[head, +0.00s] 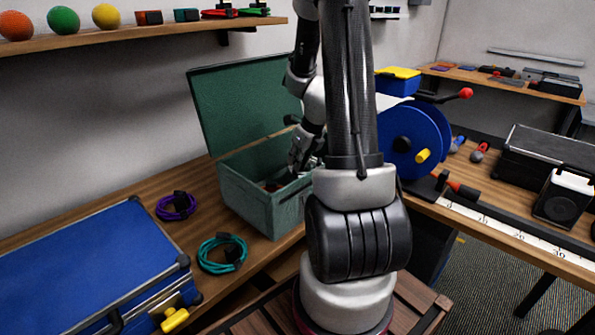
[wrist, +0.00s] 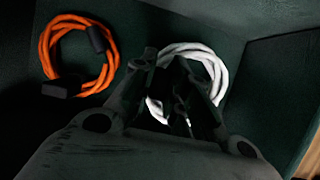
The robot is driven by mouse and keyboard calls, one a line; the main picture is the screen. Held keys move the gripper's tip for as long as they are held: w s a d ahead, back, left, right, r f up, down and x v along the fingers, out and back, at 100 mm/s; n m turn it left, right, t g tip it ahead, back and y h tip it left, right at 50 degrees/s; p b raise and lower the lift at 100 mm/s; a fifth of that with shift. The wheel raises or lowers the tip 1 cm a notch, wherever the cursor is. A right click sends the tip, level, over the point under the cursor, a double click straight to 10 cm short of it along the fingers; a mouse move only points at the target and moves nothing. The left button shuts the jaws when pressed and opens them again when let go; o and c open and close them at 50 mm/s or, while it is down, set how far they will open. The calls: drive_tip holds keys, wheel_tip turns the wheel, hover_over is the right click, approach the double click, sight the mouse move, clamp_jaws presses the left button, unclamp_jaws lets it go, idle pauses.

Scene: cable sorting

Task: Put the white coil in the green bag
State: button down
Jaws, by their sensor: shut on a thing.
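The green bag (head: 262,208) looks like a rigid box with its lid raised and stands on the wooden bench. My gripper (head: 302,165) reaches down into its opening. In the wrist view, my gripper (wrist: 176,75) is shut on the white coil (wrist: 215,68). The fingers cover the coil's middle and left part. The coil is inside the bag, over its dark floor; I cannot tell whether it touches the floor. In the head view, the white coil cannot be made out.
An orange coil (wrist: 45,60) lies inside the bag, left of the white one. Purple (head: 177,206) and teal (head: 222,254) coils lie on the bench. A blue case (head: 85,265) stands at left. A blue reel (head: 420,140) stands right of my arm.

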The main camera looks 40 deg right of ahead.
drive_tip(key=shift+f, duration=1.65)
drive_tip(key=c, duration=1.4)
unclamp_jaws()
drive_tip(key=a+v, duration=0.1)
drive_tip(key=v, duration=1)
drive_tip(key=s+a+r+n, duration=0.3)
drive_tip(key=a+r+n, duration=0.45)
drive_tip(key=n, duration=0.35)
drive_tip(key=s+a+r+n, duration=0.2)
drive_tip(key=s+n, duration=0.2)
drive_tip(key=n, duration=0.3)
drive_tip(key=s+a+r+n, duration=0.2)
drive_tip(key=s+n, duration=0.2)
drive_tip(key=n, duration=0.4)
drive_tip(key=s+a+r+n, duration=0.2)
drive_tip(key=s+n, duration=0.3)
drive_tip(key=n, duration=0.3)
drive_tip(key=shift+a+r+h, duration=0.3)
drive_tip(key=shift+a+r, duration=0.05)
drive_tip(key=shift+a, duration=0.25)
